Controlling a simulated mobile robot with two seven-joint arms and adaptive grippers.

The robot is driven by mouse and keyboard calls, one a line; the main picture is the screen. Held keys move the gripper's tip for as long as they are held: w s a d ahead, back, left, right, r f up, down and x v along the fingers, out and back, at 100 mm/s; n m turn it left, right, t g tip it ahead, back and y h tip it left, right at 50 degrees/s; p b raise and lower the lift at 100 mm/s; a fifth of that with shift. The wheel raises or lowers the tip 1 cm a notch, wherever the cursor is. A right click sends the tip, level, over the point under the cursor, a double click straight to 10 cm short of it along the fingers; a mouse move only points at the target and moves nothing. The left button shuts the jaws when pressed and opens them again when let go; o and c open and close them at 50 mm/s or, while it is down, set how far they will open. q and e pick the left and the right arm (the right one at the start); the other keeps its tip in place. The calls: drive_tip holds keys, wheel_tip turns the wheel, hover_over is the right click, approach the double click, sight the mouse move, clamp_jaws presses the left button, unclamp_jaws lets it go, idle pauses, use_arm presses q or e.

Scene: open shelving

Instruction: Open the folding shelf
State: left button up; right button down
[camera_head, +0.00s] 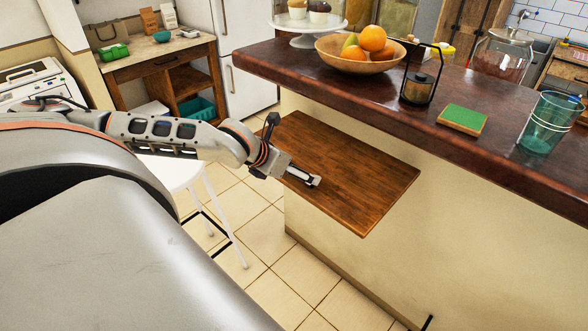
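The folding shelf (345,178) is a brown wooden board on the side of the counter. It stands out from the cream counter wall and looks about level. I cannot tell whether either finger touches the board. The underside of the board and any hinge or bracket are hidden. My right gripper is not in view.
The dark counter top (480,135) carries a fruit bowl (362,58), a cake stand (307,27), a lantern (418,88), a green-topped block (463,119) and a teal glass (548,122). A white stool (175,172) stands left of the shelf.

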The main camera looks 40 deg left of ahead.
use_arm(q)
drive_tip(key=shift+w+d+r, duration=0.1)
drive_tip(key=shift+w+r, duration=0.2)
drive_tip(key=shift+r, duration=0.15)
drive_tip(key=o, duration=1.3)
drive_tip(key=shift+c, duration=0.2)
drive_tip(key=shift+w+d+f, duration=0.1)
drive_tip(key=shift+f, duration=0.1)
drive_tip(key=shift+s+r, duration=0.1)
drive_tip(key=shift+s, duration=0.15)
drive_tip(key=shift+s+r, duration=0.2)
drive_tip(key=shift+r, duration=0.05)
drive_tip(key=v, duration=0.6)
drive_tip(key=shift+r, duration=0.25)
